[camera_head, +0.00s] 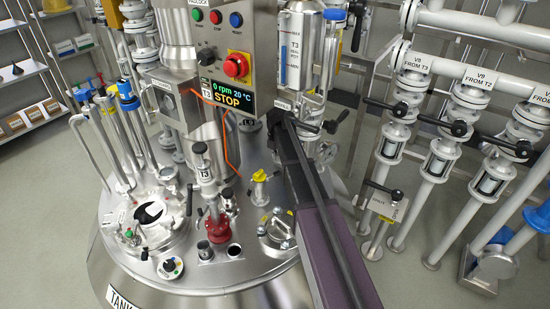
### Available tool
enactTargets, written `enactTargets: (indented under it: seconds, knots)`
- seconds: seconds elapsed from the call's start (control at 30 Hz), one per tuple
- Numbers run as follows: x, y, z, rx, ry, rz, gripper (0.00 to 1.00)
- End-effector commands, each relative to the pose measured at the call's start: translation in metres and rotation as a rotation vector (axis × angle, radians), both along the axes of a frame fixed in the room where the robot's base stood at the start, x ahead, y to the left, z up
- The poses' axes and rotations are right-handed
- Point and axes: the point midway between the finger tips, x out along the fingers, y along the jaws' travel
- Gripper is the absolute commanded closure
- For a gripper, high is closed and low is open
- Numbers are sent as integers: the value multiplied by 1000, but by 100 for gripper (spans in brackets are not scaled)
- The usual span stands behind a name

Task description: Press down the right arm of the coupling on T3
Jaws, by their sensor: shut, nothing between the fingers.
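The vessel top of T3 (235,275) is a round steel lid crowded with fittings. An upright fitting with a T3 tag (204,176) stands near its middle, above a red flange (218,231). A black knob (227,193) shows just right of this fitting. A short grey stub (205,251) stands in front of the flange. I cannot tell for certain which fitting is the coupling or how its right arm is set. My purple and black arm reaches in from the bottom right across the lid. I cannot make out my gripper's fingers.
The control panel (222,45) with a red stop button (236,65) rises behind the lid. Tall pipes (120,110) stand at the left. A yellow-topped fitting (259,187) stands close left of my arm.

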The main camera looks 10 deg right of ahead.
Motion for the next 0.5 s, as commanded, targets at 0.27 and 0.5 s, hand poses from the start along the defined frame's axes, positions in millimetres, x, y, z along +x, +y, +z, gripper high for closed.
enactTargets:
  seconds: [0.27,0.5]
  knots:
    - [0,4,0,-1,1,6,100]
    - [0,6,-2,0,0,7,100]
